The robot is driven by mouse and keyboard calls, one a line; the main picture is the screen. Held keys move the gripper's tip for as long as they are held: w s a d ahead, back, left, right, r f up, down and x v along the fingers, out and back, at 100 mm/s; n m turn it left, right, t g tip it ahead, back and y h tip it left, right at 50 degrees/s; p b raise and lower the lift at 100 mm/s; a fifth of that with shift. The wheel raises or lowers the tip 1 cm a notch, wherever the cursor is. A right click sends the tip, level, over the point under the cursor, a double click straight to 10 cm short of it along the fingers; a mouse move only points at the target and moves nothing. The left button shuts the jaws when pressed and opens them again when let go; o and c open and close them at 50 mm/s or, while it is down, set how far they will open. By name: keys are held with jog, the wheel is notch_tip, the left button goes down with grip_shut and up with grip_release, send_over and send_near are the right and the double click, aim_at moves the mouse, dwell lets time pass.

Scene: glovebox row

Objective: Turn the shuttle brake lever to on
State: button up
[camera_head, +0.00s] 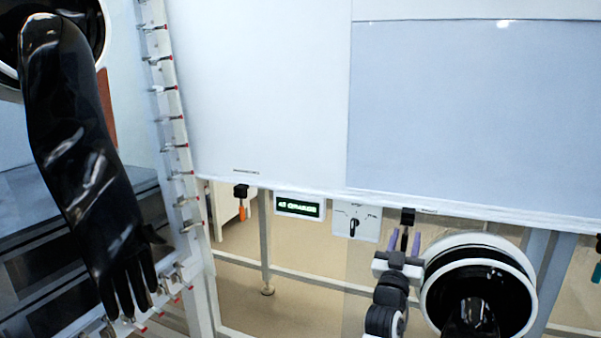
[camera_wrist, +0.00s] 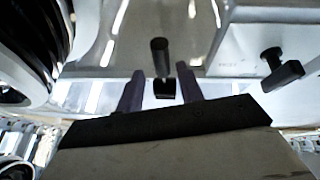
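A black lever (camera_head: 405,240) hangs from a black block (camera_head: 407,216) under the white panel; I cannot read a label that names it as the shuttle brake lever. My gripper (camera_head: 404,234) is below it, its two purple fingers pointing up on either side. In the wrist view the lever (camera_wrist: 160,56) stands between the fingertips of my gripper (camera_wrist: 162,80), with a visible gap on both sides. The gripper is open and holds nothing. The lever's on and off marks are not legible.
A rotary switch plate (camera_head: 357,224), a green-lit display (camera_head: 299,206) and an orange-tipped lever (camera_head: 241,212) are to the left. A round glove port (camera_head: 510,258) is close to the right of my gripper. A black glove (camera_head: 80,160) hangs at far left.

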jog(key=shift+s+r+y+p, duration=0.1)
jog(key=shift+r+y+p, duration=0.25)
jog(key=shift+p, duration=0.8)
jog(key=g+p, duration=0.1)
jog(key=p, duration=0.2)
jog(key=shift+s+r, duration=0.15)
jog(key=shift+s, duration=0.05)
jog(key=g+p, duration=0.1)
jog(key=p, duration=0.3)
jog(key=shift+s+a+r+y, duration=0.1)
jog(key=shift+s+y, duration=0.05)
jog(key=shift+y, duration=0.1)
jog(key=g+p, duration=0.1)
jog(key=p, duration=0.4)
jog(key=g+y+p, duration=0.1)
jog(key=p, duration=0.4)
jog(key=shift+s+a+r+n+g+p, duration=0.15)
jog(key=shift+s+r+n+g+p, duration=0.15)
jog(key=shift+s+r+n+p, duration=0.1)
jog(key=f+b+v, duration=0.1)
jog(key=b+v, duration=0.2)
jog(key=v, duration=1.1)
jog(key=w+a+r+n+t+y+p, duration=0.1)
jog(key=a+r+n+t+y, duration=0.2)
jog(key=a+r, duration=1.3)
jog(key=shift+w+a+r+n+t+y+p, duration=0.2)
jog(key=shift+a+n+t+y+p, duration=0.2)
jog(key=shift+a+t+y, duration=1.25)
